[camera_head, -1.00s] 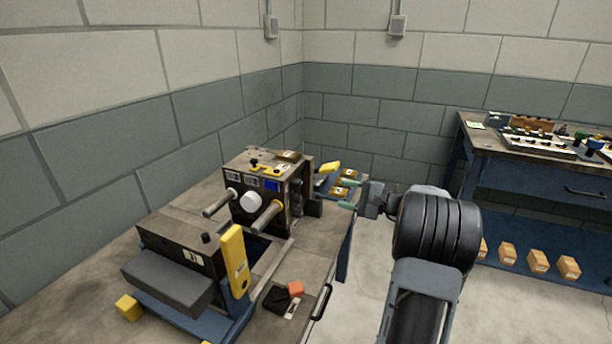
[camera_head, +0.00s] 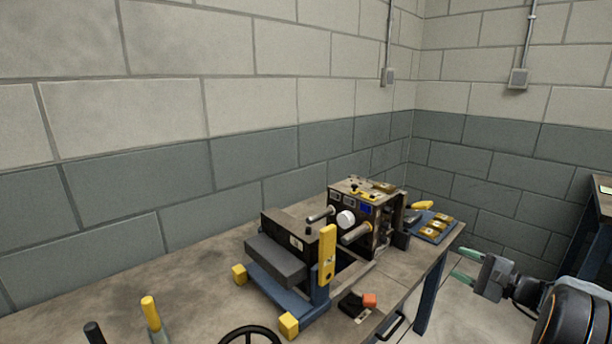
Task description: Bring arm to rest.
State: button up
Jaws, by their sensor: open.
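My gripper (camera_head: 468,264) is at the lower right, with two green-tipped fingers spread apart and nothing between them. It points left toward the right end of the workbench (camera_head: 190,285) and is apart from it. My arm runs out of the picture at the lower right, so most of it is hidden.
A mould machine with a dark block (camera_head: 365,208) and a grey slab (camera_head: 275,259) stands on the bench. A blue tray (camera_head: 424,239) with brass-coloured pieces lies at the bench's far end. Handles (camera_head: 150,313) and a black wheel (camera_head: 250,335) show in front. Another bench edge (camera_head: 603,198) is at right.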

jog(key=s+a+f+n+g+h+p, duration=0.2)
jog(key=s+a+f+g+h+p, duration=0.15)
jog(key=s+a+f+g, duration=0.45)
jog(key=s+a+r+n+g+h+p, duration=0.1)
jog(key=s+a+r+n+h+p, duration=0.3)
jog(key=r, duration=0.5)
jog(key=s+a+r+n+h+p, duration=0.4)
jog(key=s+a+r+n+p, duration=0.3)
jog(key=a+r+p, duration=0.3)
jog(key=shift+s+n+g, duration=0.3)
jog(key=shift+n+g, duration=0.1)
jog(key=shift+n, duration=0.4)
